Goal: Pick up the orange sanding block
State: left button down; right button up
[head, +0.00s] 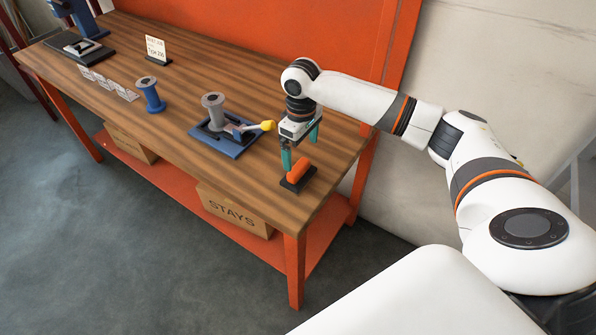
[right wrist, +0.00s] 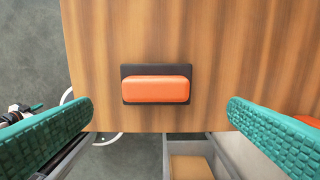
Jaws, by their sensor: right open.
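The orange sanding block (head: 298,170) sits on a dark flat base near the right front corner of the wooden bench. In the right wrist view the block (right wrist: 156,90) lies lengthwise across the picture, on its dark base (right wrist: 128,72). My right gripper (head: 300,150) is open and empty, above and just behind the block in the head view. In the right wrist view its teal fingers stand wide apart, one on each lower side of the picture, with the block between and beyond them. They do not appear to touch it. My left gripper is not in view.
Left of the block, a blue device (head: 228,138) with a grey spool and a yellow knob stands on the wooden bench (head: 185,75). A blue spool (head: 150,95), several small cards and a sign (head: 156,50) are farther left. An orange panel (head: 270,30) rises behind.

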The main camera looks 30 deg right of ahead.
aim_at(299, 166)
jog(key=shift+w+f, duration=0.1)
jog(key=shift+f, duration=0.8)
jog(key=f, duration=0.1)
jog(key=f+p, duration=0.1)
jog(key=f, duration=0.2)
jog(key=shift+a, duration=0.3)
jog(key=shift+f, duration=0.7)
jog(key=shift+r, duration=0.1)
jog(key=c, duration=1.1)
notch_tip(299, 166, up, 10)
jog(key=shift+b, duration=0.5)
